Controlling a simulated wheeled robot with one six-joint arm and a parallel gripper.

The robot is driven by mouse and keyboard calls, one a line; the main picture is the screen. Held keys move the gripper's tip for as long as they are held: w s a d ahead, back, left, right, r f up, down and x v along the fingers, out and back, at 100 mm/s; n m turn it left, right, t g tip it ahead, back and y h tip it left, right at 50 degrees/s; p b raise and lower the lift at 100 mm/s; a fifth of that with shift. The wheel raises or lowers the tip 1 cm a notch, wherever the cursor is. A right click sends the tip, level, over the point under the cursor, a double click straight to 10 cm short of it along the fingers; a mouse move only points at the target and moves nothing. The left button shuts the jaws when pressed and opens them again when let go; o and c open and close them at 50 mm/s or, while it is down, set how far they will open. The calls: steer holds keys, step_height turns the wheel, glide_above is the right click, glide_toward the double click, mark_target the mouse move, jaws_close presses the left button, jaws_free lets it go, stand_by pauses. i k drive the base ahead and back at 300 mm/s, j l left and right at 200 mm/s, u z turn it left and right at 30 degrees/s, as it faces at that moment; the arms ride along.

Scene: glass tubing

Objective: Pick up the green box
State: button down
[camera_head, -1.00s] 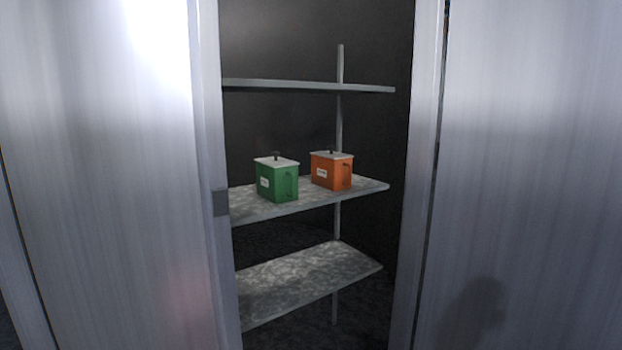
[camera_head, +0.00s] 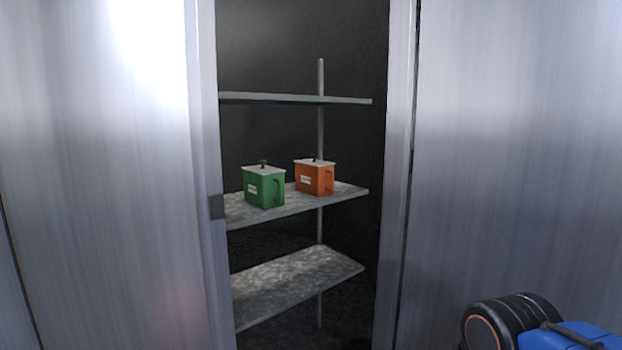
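The green box (camera_head: 262,188) has a pale lid with a dark knob, a handle on its right side and a small white label. It stands upright on the middle shelf (camera_head: 300,203), inside the opening between two metal panels. Part of my arm (camera_head: 510,322), black and blue, shows at the lower right, well apart from the box. My gripper's fingers are not visible.
An orange box (camera_head: 314,178) of the same shape stands just right of and behind the green box. An upper shelf (camera_head: 295,98) and a lower shelf (camera_head: 298,280) are bare. Metal panels stand left (camera_head: 100,200) and right (camera_head: 510,180) of the narrow opening.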

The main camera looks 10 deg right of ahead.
mark_target(266, 192)
steer(key=i+l+u, duration=0.4)
steer(key=l, duration=0.25)
steer(key=l+u, duration=0.4)
steer(key=l, duration=0.25)
steer(key=i, duration=0.05)
